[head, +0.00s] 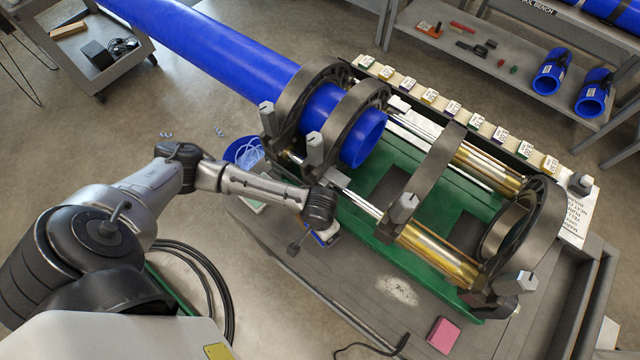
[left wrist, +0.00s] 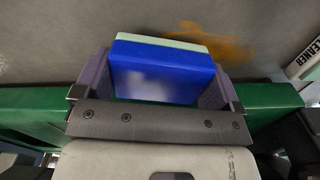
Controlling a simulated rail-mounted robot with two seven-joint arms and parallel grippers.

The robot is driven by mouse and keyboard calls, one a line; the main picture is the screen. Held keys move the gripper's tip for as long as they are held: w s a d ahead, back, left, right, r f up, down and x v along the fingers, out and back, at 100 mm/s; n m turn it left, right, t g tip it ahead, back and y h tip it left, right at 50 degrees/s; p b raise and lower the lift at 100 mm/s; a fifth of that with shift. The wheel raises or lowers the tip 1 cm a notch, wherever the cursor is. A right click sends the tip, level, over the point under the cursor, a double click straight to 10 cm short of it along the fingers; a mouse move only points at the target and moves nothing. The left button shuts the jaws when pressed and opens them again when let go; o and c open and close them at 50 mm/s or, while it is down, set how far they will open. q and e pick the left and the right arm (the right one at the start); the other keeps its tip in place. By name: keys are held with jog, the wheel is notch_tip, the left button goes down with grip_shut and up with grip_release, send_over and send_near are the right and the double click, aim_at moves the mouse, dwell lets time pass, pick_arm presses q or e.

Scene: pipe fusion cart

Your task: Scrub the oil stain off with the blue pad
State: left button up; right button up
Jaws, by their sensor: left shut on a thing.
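My left gripper (head: 320,233) is over the near edge of the grey cart top, in front of the green machine bed. In the left wrist view this gripper (left wrist: 160,78) is shut on the blue pad (left wrist: 163,72), one finger on each side. The pad is a blue block with a pale green layer on its far side. The oil stain (left wrist: 222,42) is an orange-brown smear on the grey surface just beyond the pad, partly hidden by it. I cannot tell whether the pad touches the surface. I cannot make out the oil stain in the head view. My right gripper is not in view.
A whitish patch (head: 398,290) and a pink block (head: 443,335) are on the cart top to the right. A container labelled CLEANER (left wrist: 306,60) is at the right of the wrist view. The green bed (head: 385,250) and clamp rings holding a blue pipe (head: 215,45) stand behind.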

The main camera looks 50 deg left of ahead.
pick_arm(q)
jog(key=shift+f, duration=0.85)
